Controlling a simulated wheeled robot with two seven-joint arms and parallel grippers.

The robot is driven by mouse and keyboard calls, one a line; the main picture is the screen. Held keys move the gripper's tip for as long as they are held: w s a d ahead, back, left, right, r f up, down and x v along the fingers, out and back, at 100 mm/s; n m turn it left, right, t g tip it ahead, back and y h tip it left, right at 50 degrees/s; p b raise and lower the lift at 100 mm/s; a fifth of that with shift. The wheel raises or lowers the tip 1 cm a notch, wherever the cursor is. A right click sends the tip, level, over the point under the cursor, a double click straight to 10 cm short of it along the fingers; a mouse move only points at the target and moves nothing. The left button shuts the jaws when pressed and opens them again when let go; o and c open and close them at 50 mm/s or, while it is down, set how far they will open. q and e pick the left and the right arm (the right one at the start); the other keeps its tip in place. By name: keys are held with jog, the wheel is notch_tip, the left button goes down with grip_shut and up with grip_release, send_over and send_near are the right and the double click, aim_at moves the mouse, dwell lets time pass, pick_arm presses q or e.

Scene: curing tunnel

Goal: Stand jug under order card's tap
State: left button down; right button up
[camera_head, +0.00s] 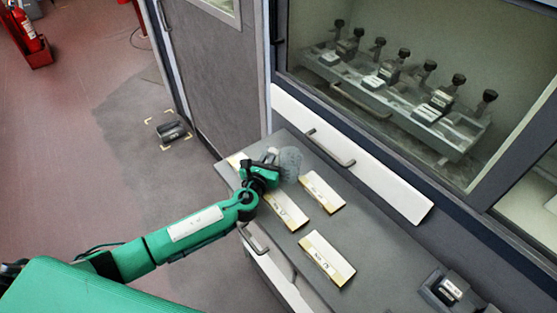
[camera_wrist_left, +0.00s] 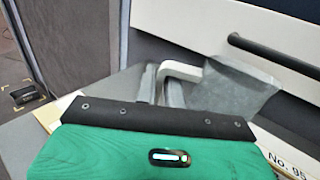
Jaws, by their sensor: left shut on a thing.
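A grey, translucent jug (camera_head: 289,165) is at the back left of the grey counter (camera_head: 385,235). My left gripper (camera_head: 271,163) is shut on it. In the left wrist view the jug (camera_wrist_left: 237,92) is tilted, its pale handle (camera_wrist_left: 182,72) at the fingers (camera_wrist_left: 160,85). I cannot tell whether it touches the counter. White cards with tan edges lie on the counter, one (camera_head: 321,190) right of the jug and one (camera_head: 327,258) nearer the front; their print is too small to read. Several black-knobbed taps (camera_head: 403,55) stand in a row behind the glass. My right gripper is out of view.
A dark block with a white label (camera_head: 447,290) stands at the counter's right end. A white panel with a dark handle (camera_head: 350,155) runs along the counter's back. A dark object (camera_head: 171,130) lies on the floor inside yellow corner marks.

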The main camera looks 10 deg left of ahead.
pick_arm(q)
notch_tip(320, 180, up, 20)
jog(key=s+a+f, duration=0.1)
jog(key=s+f, duration=0.2)
jog(key=s, duration=0.4)
jog(key=s+a+f, duration=0.1)
jog(key=s+f, duration=0.3)
jog(key=s, duration=0.3)
jog(key=s+f+y, duration=0.1)
jog(key=s+f, duration=0.3)
jog(key=s, duration=0.3)
jog(key=shift+a+f+n, duration=0.2)
jog(key=shift+a+n, duration=0.2)
